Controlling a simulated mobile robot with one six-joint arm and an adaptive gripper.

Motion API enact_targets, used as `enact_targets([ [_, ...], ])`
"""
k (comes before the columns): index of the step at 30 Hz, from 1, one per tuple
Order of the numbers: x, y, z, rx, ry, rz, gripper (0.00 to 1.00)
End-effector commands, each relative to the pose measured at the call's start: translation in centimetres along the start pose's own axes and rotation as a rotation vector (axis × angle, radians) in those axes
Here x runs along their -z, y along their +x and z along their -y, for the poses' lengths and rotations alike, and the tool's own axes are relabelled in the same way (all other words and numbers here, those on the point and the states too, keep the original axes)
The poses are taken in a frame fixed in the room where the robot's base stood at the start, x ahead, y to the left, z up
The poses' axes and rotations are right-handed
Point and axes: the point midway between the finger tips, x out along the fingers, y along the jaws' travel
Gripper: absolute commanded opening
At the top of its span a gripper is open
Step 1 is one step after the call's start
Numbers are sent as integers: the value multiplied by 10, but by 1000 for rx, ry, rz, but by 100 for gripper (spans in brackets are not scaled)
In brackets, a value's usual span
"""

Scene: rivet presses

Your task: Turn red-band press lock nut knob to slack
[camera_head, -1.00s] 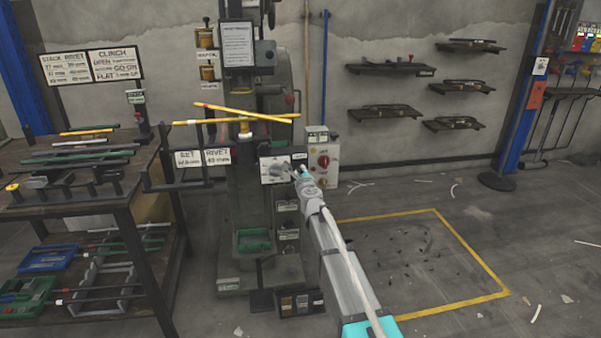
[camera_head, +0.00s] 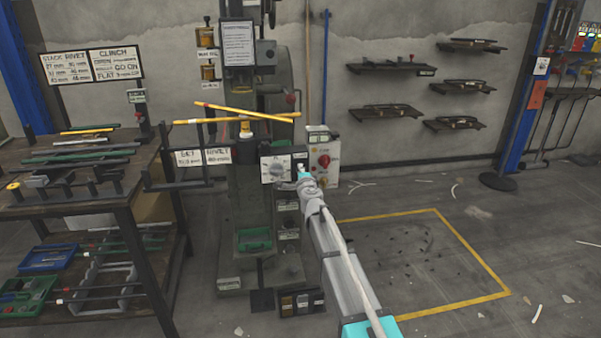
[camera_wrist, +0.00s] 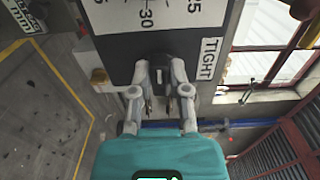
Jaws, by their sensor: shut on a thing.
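The press (camera_head: 245,215) stands upright in the head view. A white dial plate (camera_head: 276,169) with a round pointer knob is on its front. In the wrist view the dial plate (camera_wrist: 150,15) shows numbers, and a "TIGHT" label (camera_wrist: 209,58) lies to the right on a dark panel (camera_wrist: 115,50). My gripper (camera_head: 302,175) reaches the right side of the dial plate. In the wrist view my gripper (camera_wrist: 163,82) is closed around the dark lock nut knob (camera_wrist: 162,66), which is mostly hidden between the fingers. I cannot make out a red band.
A box with a red switch (camera_head: 323,161) stands just right of my gripper. The yellow-taped floor area (camera_head: 410,255) at right is clear except for scraps.

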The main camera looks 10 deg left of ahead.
Motion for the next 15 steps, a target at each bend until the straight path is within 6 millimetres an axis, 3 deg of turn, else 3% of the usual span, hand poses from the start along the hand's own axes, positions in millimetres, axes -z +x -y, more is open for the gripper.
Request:
enact_targets([
  [15,-1,0,0,0,-35,3,0],
])
